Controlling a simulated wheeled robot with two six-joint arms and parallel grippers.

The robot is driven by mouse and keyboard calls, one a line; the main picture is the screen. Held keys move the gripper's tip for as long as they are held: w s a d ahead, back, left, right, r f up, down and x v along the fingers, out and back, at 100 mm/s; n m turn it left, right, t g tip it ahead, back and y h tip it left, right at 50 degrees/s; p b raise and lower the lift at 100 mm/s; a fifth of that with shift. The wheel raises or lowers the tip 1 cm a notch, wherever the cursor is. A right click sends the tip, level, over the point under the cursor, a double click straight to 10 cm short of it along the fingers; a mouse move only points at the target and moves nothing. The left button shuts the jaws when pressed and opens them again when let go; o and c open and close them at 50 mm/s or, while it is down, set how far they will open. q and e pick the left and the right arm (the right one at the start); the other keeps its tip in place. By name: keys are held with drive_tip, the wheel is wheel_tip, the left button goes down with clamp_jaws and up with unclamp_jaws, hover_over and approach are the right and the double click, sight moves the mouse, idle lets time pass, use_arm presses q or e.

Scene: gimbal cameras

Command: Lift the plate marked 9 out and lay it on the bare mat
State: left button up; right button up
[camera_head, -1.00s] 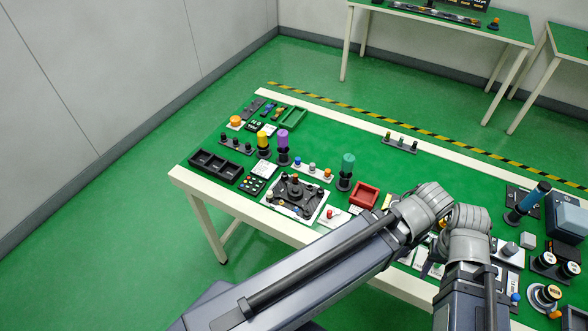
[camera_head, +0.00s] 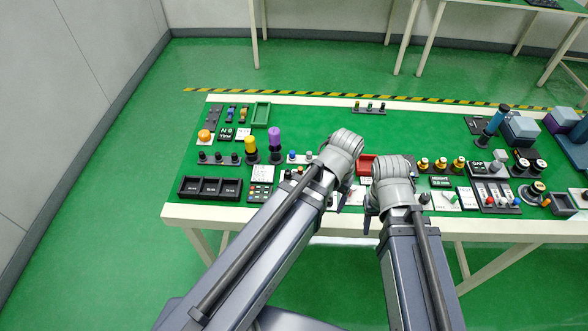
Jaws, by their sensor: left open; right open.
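I cannot make out a plate marked 9 or a bare mat in the head view; the marks are too small to read, and my arms cover part of the bench. My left gripper (camera_head: 341,201) hangs low over the near part of the green bench, mostly behind its own wrist. My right gripper (camera_head: 370,212) is just right of it, near the front edge, also partly hidden. Both are open, and I see nothing held in either.
The green bench (camera_head: 318,122) is crowded along its near half. A black three-compartment tray (camera_head: 209,188) is at left, a red tray (camera_head: 366,164) between my wrists, a green tray (camera_head: 261,114) behind. Yellow (camera_head: 250,145) and purple (camera_head: 274,139) knobs stand upright. The back middle is mostly clear.

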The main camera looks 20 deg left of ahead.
use_arm(q)
drive_tip(key=o, duration=0.3)
drive_tip(key=w+a+n, duration=0.1)
drive_tip(key=w+a, duration=0.1)
drive_tip(key=w, duration=0.1)
drive_tip(key=w+a+f+n, duration=0.1)
drive_tip(key=w+a, duration=0.2)
drive_tip(key=w+a+n+h+b, duration=0.1)
drive_tip(key=w+a, duration=0.2)
drive_tip(key=w, duration=0.1)
drive_tip(key=shift+a+f, duration=0.15)
drive_tip(key=shift+f, duration=0.2)
drive_tip(key=shift+o, duration=0.2)
drive_tip(key=shift+w+a+n, duration=0.15)
drive_tip(key=shift+a+n, duration=0.15)
drive_tip(key=shift+a, duration=0.05)
wheel_tip(320, 180, down, 8)
drive_tip(key=b, duration=0.8)
drive_tip(key=shift+d+r, duration=0.1)
drive_tip(key=shift+c, duration=0.4)
clamp_jaws()
drive_tip(key=shift+r, duration=0.2)
